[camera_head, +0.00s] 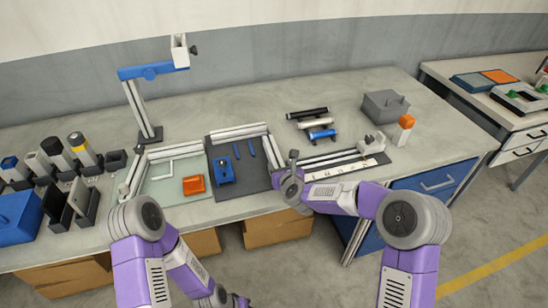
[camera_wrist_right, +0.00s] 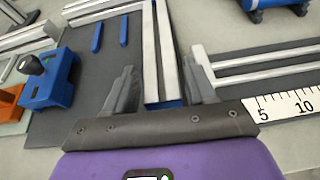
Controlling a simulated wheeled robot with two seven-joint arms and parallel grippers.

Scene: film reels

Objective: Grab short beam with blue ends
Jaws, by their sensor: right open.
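A short pale metal beam (camera_wrist_right: 151,60) with a blue end cap (camera_wrist_right: 163,104) lies lengthwise between the fingers in the right wrist view. The blue end is nearest to my gripper; its far end is cut off by the top edge. My right gripper (camera_wrist_right: 165,72) is open, one finger on each side of the beam, with a gap on both sides. In the head view my right gripper (camera_head: 292,158) is over the dark mat's right edge, and my arm partly hides that spot. My left arm hangs low at the left, and its fingers are not visible.
A dark mat (camera_head: 232,180) holds a blue block (camera_head: 224,171) and two blue sticks. A ruler (camera_head: 355,165) and long rails lie to the right. An orange block (camera_head: 194,185) lies left. Cylinders (camera_head: 318,123) and a grey box (camera_head: 385,105) stand behind.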

